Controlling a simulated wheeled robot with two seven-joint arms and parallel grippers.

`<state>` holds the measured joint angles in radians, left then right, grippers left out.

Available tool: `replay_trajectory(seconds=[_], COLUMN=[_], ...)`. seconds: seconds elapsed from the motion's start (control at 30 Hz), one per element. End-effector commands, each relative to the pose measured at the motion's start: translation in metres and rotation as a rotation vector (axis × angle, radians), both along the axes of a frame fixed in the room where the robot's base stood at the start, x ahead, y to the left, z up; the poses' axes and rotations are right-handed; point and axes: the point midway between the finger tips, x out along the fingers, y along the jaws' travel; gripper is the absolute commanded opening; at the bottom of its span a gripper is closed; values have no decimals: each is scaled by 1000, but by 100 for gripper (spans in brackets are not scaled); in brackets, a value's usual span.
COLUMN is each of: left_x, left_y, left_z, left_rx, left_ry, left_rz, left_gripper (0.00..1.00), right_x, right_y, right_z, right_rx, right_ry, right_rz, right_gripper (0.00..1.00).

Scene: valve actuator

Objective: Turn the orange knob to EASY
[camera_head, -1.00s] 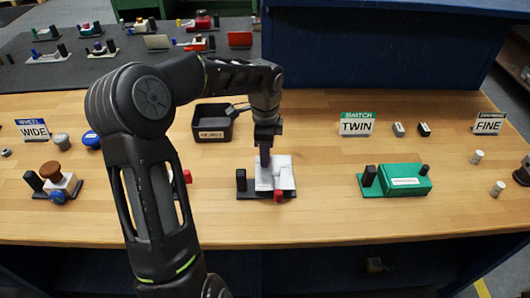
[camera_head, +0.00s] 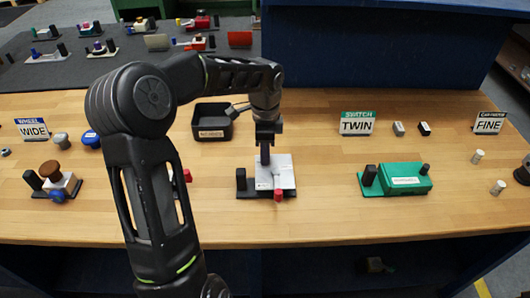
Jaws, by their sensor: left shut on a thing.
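A device with a light grey block (camera_head: 284,172) on a dark base stands near the middle of the bench. It has a black post (camera_head: 241,180) on its left and a red knob (camera_head: 278,195) at its front. My left gripper (camera_head: 265,160) points down at the block's rear left part. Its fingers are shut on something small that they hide. I cannot make out an orange knob there. My right gripper is not in view.
A black open bin (camera_head: 212,134) stands behind left of the device. A green device (camera_head: 404,181) stands to the right, by the TWIN sign (camera_head: 357,124). A brown-knobbed device (camera_head: 53,183) is at the left. Bare wood (camera_head: 325,190) lies between the devices.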

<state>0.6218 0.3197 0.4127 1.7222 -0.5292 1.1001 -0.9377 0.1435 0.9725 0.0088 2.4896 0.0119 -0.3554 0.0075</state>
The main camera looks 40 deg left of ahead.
Motion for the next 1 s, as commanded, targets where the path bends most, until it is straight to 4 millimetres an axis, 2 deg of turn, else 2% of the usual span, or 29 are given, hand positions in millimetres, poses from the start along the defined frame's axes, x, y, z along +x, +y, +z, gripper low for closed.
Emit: replay_trajectory(seconds=[0.37,1.0], left_x=[1,0], left_y=[-1,-1], left_z=[-1,-1], left_rx=[0,0], left_ry=[-2,-2], left_rz=[253,859], left_gripper=[0,0], right_x=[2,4], right_y=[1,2], right_z=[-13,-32], right_rx=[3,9], right_ry=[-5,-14], right_rz=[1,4], right_gripper=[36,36])
